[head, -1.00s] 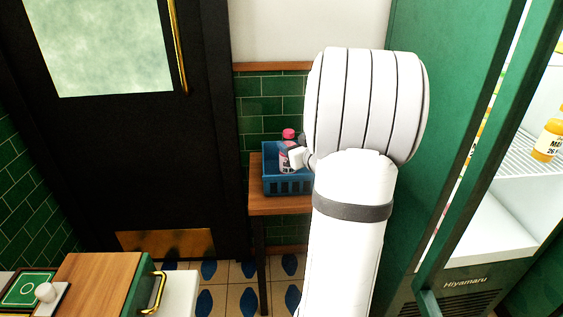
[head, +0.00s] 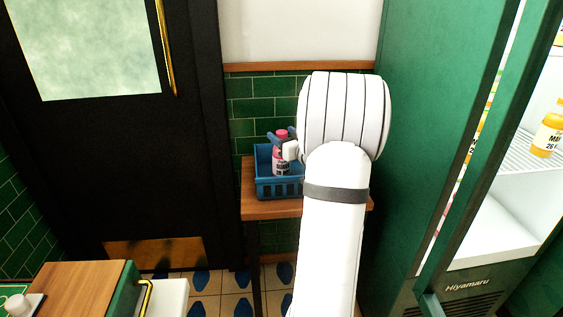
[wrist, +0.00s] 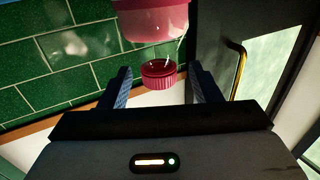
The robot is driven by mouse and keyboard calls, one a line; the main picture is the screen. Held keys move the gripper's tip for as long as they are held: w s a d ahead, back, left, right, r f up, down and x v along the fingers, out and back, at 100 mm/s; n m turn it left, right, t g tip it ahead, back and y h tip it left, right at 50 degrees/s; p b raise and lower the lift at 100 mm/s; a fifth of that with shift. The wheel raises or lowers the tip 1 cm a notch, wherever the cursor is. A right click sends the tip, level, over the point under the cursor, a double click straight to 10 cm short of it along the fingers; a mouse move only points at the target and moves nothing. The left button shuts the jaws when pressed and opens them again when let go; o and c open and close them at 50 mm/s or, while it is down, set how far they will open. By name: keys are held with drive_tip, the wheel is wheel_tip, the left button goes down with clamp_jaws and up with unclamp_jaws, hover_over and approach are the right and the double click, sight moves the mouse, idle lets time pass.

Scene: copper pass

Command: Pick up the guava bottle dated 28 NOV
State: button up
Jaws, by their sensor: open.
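A bottle with a pink cap and pink contents (head: 281,163) stands upright in the blue basket (head: 279,189) in the head view. Its label is too small to read, so I cannot tell the flavour or date. My gripper (head: 282,135) is at the top of this bottle, with dark fingers showing on either side of the cap. In the wrist view my gripper (wrist: 161,70) is open, and the bottle's ribbed pink cap (wrist: 158,75) lies between the fingertips with gaps at both sides. The bottle appears upside down there, its lower part cut off by the frame.
The basket stands on a small wooden table (head: 265,209) against green tiles. A green fridge (head: 430,110) on the right holds a yellow bottle (head: 547,135) with a partly readable label. A black door (head: 150,180) is at left. A wooden-topped cabinet (head: 85,285) is at front left.

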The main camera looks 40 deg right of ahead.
clamp_jaws()
idle(0.6)
drive_tip(key=shift+r, duration=0.1)
